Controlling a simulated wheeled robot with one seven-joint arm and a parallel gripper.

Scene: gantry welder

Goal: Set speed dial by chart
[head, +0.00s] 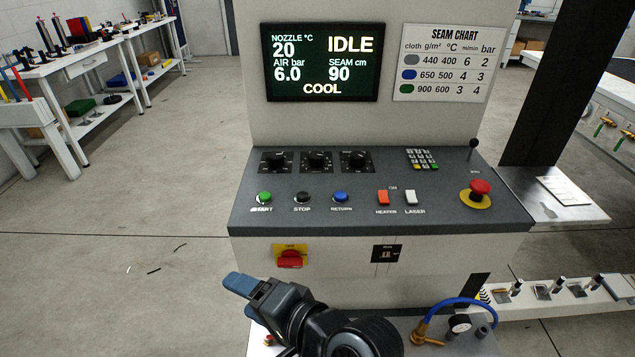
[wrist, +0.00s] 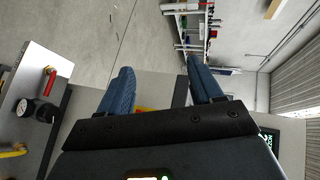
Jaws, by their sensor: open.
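Three black dials sit in a row on the grey console (head: 430,200): left (head: 277,161), middle (head: 316,161) and right (head: 356,161). Their labels and settings are too small to read, so I cannot tell which is speed. The seam chart (head: 447,63) lists m/min 6 for grey, 4 for blue and 3 for green cloth. The screen (head: 323,62) reads IDLE, nozzle 20, air 6.0, seam 90, COOL. My gripper (head: 238,284) is open and empty, below and left of the dials, in front of the console. Its blue fingers stand apart in the wrist view (wrist: 160,78).
Below the dials are green (head: 264,197), black (head: 302,197) and blue (head: 341,197) buttons. A red emergency stop (head: 480,188) is at the right. A red rotary switch (head: 290,258) is on the front, near my gripper. A blue hose (head: 455,303) arches at lower right. Floor at left is mostly clear.

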